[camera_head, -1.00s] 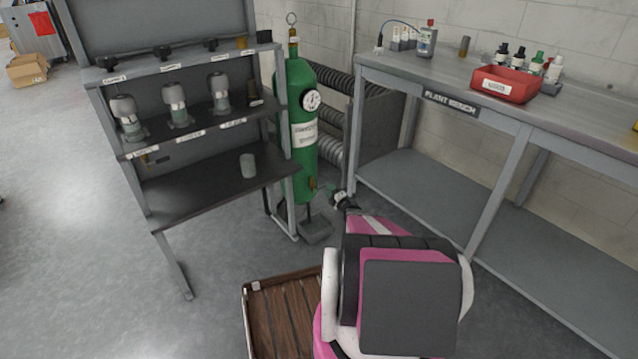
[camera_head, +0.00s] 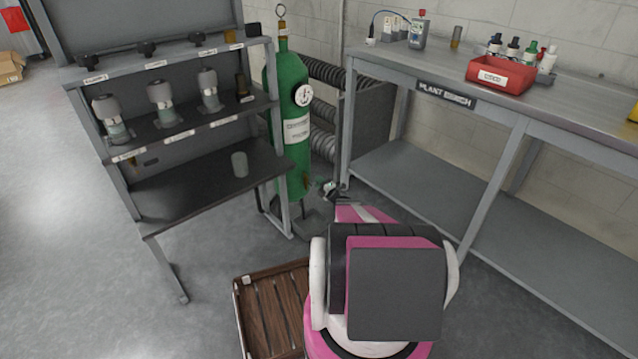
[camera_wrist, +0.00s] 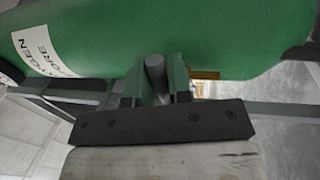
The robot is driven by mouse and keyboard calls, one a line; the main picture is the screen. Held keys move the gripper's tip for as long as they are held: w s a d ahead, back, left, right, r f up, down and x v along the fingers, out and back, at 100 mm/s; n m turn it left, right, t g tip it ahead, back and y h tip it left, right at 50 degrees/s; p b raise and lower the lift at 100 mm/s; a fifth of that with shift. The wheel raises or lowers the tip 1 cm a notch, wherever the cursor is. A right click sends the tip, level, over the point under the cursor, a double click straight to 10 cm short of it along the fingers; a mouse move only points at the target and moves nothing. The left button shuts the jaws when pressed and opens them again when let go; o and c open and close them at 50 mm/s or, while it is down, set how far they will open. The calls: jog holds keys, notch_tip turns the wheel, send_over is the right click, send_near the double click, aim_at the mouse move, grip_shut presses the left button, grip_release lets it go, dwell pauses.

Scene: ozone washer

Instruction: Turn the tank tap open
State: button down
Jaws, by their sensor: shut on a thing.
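The green tank (camera_head: 291,150) stands upright between the shelf rack and the bench, with a round gauge and a white label. It fills the top of the wrist view (camera_wrist: 200,35). My gripper (camera_head: 326,187) is low at the tank's right side. In the wrist view my gripper (camera_wrist: 155,84) is shut around a grey round bar, which appears to be the tank tap's handle (camera_wrist: 155,72). A brass part (camera_wrist: 206,75) shows just right of the fingers. How far the tap is turned cannot be told.
A grey rack (camera_head: 185,205) with several capped jars stands left of the tank. The plant bench (camera_head: 440,75), carrying a red bin (camera_head: 502,75) and bottles, is on the right. A brown slatted crate (camera_head: 272,305) lies on the floor beside my arm.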

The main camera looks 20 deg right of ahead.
jog(key=shift+f, duration=0.1)
jog(key=m, duration=0.1)
jog(key=f+m+h, duration=0.1)
jog(key=m, duration=0.3)
jog(key=shift+a+f, duration=0.15)
jog(key=shift+f, duration=0.1)
jog(key=shift+s+a+f+m+g+h, duration=0.25)
jog(key=shift+a+f+m+h, duration=0.35)
jog(key=shift+m, duration=1.95)
jog(key=shift+s+a+f+m+g+h, duration=0.15)
jog(key=shift+s+a+f+m+h, duration=0.45)
jog(key=shift+m, duration=2)
jog(key=shift+w+a+f+m+g+h, duration=0.1)
jog(key=shift+a+f+m+g+h, duration=0.5)
jog(key=shift+m, duration=1.95)
jog(key=shift+a+r+t, duration=0.2)
jog(key=shift+r+t, duration=0.15)
jog(key=shift+t, duration=0.05)
jog(key=c, duration=1.1)
grip_release()
jog(key=shift+s, duration=0.1)
